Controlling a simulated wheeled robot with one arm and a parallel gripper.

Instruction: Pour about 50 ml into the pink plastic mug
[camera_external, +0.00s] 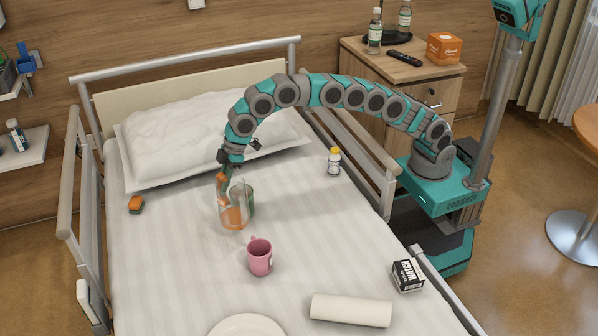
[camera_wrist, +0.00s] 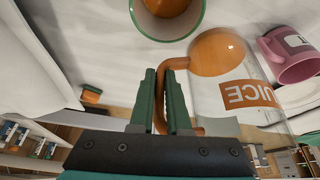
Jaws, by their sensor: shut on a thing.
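My gripper (camera_external: 230,170) is shut on the orange handle of a clear juice pitcher (camera_external: 229,219). In the wrist view the green fingers (camera_wrist: 164,75) close around that handle, and the pitcher (camera_wrist: 246,92) shows its label and orange juice. The pitcher looks roughly upright, at or just above the bed; I cannot tell if it touches. The pink mug (camera_external: 260,257) stands upright on the bed, in front and to the right of the pitcher, apart from it. It also shows in the wrist view (camera_wrist: 291,58). Its inside is not clearly visible.
A green cup (camera_external: 249,201), with something orange inside in the wrist view (camera_wrist: 198,20), stands close to the pitcher. A white-labelled bottle (camera_external: 334,162), an orange-green sponge (camera_external: 135,204), a black box (camera_external: 407,275), a white roll (camera_external: 350,310) and a plate (camera_external: 246,326) lie around the bed.

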